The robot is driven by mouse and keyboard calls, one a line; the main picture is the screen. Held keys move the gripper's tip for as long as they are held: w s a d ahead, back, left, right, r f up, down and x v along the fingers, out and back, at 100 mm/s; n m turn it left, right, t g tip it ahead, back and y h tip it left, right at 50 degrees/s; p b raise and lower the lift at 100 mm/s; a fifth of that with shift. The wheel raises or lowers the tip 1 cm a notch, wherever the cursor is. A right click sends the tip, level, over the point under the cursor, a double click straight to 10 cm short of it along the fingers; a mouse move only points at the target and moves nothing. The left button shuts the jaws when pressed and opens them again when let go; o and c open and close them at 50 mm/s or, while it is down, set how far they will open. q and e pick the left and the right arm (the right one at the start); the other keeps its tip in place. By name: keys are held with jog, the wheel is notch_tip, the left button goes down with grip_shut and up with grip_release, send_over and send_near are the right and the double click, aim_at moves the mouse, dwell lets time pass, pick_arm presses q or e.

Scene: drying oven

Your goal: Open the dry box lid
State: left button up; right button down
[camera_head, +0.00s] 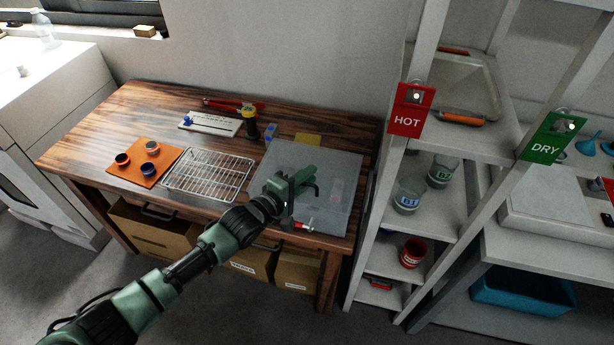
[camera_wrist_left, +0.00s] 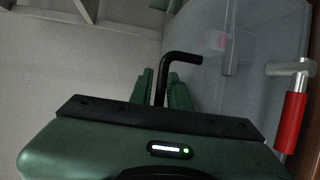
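The dry box (camera_head: 335,160) is a frosted, see-through box at the right end of the wooden table. Its lid looks closed, and blurred items show through it. A black bent handle (camera_head: 312,188) stands at the lid. My left gripper (camera_head: 290,190) is over the front left part of the box, its fingers around the handle. In the left wrist view the handle (camera_wrist_left: 182,57) rises between the green fingers (camera_wrist_left: 162,88), which look tight against it. A red-handled latch (camera_head: 303,226) is on the box's front edge; it also shows in the left wrist view (camera_wrist_left: 291,115). My right gripper is out of view.
A wire rack (camera_head: 208,174) stands left of the box, and an orange mat (camera_head: 143,170) with several small cups lies farther left. A white shelf rack (camera_head: 440,210) stands close on the right. Tools lie at the table's back.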

pick_arm(q)
grip_shut()
dwell(1.4)
